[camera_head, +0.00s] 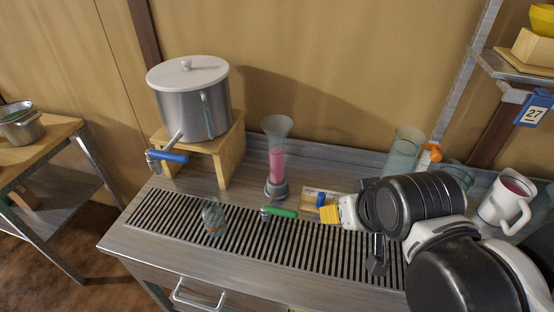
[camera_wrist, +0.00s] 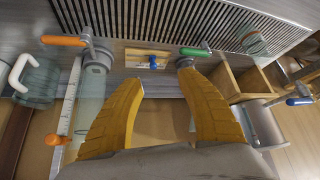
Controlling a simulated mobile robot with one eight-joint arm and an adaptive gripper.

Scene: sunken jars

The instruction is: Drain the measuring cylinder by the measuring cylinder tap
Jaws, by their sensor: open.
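A narrow, flared clear cylinder, apparently the measuring cylinder (camera_head: 277,160), stands upright on a grey base at the bench's back and holds pink liquid. A tap with a green lever (camera_head: 283,212) is in front of it, over the slatted drain; the lever also shows in the wrist view (camera_wrist: 195,52). My gripper (camera_head: 329,214) is right of the green lever, apart from it. In the wrist view my gripper (camera_wrist: 162,80) has its yellow fingers spread with nothing between them. The right finger hides most of the cylinder there.
A lidded pot (camera_head: 195,108) with a blue-levered tap (camera_head: 168,157) stands on a wooden stand. A glass jar (camera_head: 213,218) sits on the drain. A small board has a blue knob (camera_wrist: 153,61). An orange lever (camera_wrist: 65,41) is at left. A white jug (camera_head: 503,203) stands at right.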

